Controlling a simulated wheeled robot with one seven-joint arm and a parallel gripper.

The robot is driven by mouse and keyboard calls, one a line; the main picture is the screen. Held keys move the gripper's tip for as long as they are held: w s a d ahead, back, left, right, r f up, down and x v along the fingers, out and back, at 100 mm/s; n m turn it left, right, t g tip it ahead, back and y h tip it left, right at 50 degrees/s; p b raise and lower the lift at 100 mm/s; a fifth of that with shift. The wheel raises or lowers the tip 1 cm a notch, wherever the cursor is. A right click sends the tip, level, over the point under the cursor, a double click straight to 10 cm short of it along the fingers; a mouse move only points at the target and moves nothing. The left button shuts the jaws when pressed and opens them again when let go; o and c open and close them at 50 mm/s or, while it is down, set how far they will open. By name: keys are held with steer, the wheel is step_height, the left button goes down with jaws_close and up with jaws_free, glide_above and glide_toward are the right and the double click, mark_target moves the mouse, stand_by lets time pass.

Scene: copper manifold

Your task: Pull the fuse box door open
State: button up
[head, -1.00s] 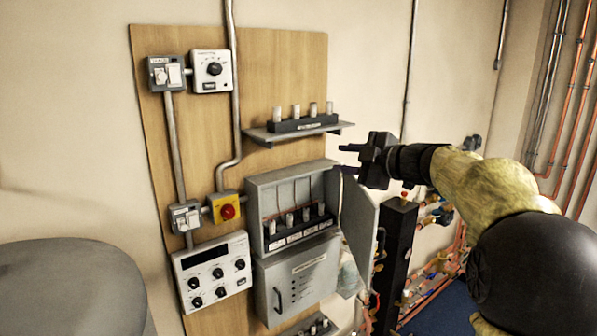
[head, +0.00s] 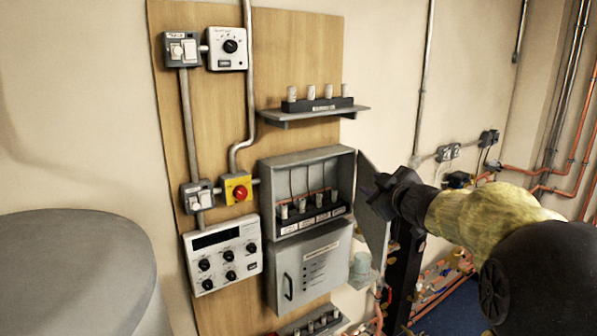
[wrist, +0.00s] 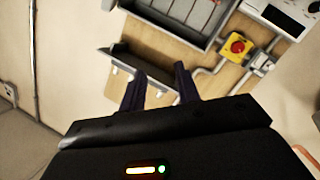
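The fuse box (head: 262,190) is the upper grey metal box on the wooden board, with several fuses in its open interior. Its grey door (head: 370,208) is hinged on the right side and stands swung well out from the box. My gripper (head: 372,190) is at the door in the head view, overlapping its upper part; I cannot tell whether it touches. The door's handle is hidden.
A shelf (head: 355,110) with a fuse block is above the box. A second grey box (head: 312,268) with a closed, handled door is below. A yellow-red switch (head: 238,189) and a control panel (head: 222,255) are left. A dark post and copper pipes (head: 435,290) lie right.

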steer(key=s+d+f+m+g+h+b, duration=0.1)
steer(key=s+f+m+h+b, duration=0.15)
steer(key=f, duration=0.55)
steer(key=s+d+f+m+g+h+b, duration=0.1)
steer(key=s+f+m+g+h, duration=0.15)
steer(key=f, duration=0.55)
steer(key=s+a+f+m+g+b, duration=0.2)
steer(key=s+f+m+g+b, duration=0.1)
steer(key=s+f, duration=0.9)
steer(key=s+a+f+m+g+b, duration=0.2)
steer(key=s+f+g, duration=0.4)
steer(key=s+f, duration=0.7)
steer(key=shift+a+f+m+b, duration=0.15)
steer(key=shift+f+m+b, duration=0.4)
steer(key=shift+b, duration=0.7)
